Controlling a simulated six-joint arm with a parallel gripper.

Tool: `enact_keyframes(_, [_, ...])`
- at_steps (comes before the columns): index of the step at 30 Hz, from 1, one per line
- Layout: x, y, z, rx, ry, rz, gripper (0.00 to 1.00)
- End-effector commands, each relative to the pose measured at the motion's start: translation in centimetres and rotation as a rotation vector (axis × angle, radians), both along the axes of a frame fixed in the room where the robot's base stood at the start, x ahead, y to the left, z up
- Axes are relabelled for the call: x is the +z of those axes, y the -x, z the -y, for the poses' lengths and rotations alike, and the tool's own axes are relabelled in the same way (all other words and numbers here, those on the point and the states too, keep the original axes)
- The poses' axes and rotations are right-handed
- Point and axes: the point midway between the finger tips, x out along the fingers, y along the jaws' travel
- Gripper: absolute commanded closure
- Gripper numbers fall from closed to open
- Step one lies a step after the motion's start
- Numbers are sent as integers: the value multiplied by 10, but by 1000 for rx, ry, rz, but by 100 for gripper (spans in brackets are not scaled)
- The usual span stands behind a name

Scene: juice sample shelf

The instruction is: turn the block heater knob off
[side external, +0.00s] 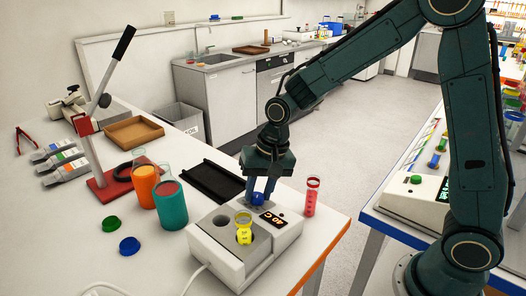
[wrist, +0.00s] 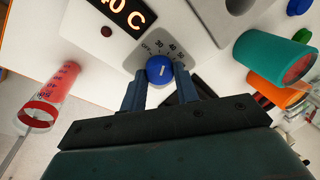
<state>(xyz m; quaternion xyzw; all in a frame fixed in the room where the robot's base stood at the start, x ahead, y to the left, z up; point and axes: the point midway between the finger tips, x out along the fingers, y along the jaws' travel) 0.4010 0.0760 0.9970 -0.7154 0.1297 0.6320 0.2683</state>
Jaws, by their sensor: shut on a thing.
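The block heater (side external: 238,247) is a white box on the table with round wells and a lit display (side external: 272,219) that reads 40 C. Its blue knob (wrist: 160,70) has a white pointer line and sits on a grey dial with printed numbers. The knob also shows in the side view (side external: 258,197). My gripper (wrist: 160,82) comes down at the display end of the heater, and its two blue fingers are shut on the knob, one on each side. A yellow tube (side external: 243,230) stands in one well. The gripper hides part of the dial.
A red tube (side external: 312,196) stands close to the right of the heater. Teal (side external: 170,206) and orange (side external: 142,186) cups, blue (side external: 129,245) and green (side external: 111,223) caps and a black tray (side external: 210,180) lie to the left. A lever press (side external: 110,185) stands behind the cups.

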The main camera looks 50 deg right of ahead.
Motion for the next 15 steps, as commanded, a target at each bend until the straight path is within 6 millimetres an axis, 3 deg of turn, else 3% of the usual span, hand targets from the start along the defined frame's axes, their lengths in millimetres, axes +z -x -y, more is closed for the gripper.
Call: enact_keyframes(15, [1, 0, 2, 461, 1, 126, 92])
